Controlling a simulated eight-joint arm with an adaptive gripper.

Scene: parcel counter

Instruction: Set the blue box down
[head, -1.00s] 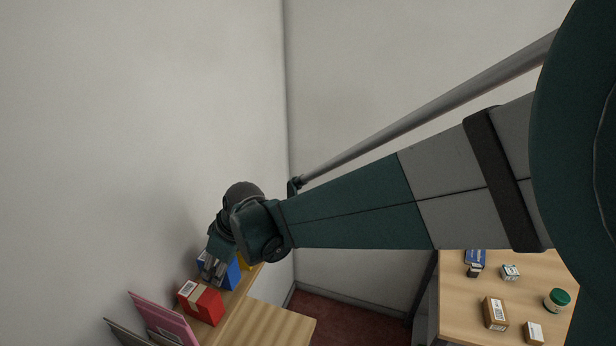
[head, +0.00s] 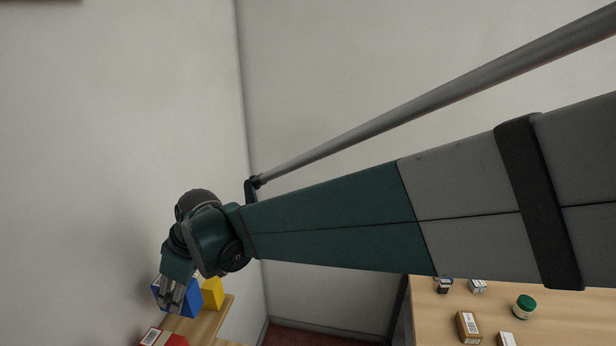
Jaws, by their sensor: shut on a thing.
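The blue box (head: 189,303) is at the lower left in the head view, over or on the wooden shelf (head: 207,327). My gripper (head: 170,300) is shut on the blue box from above, its fingers against the box's near side. The gripper hides part of the box. I cannot tell whether the underside of the box touches the shelf.
A yellow box (head: 212,293) stands just right of the blue box. A red box (head: 163,338) with a white label is nearer, at the bottom edge. A wall rises behind. On the right, a wooden table (head: 431,315) holds a brown box (head: 468,326), a green-lidded jar (head: 523,307) and small boxes.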

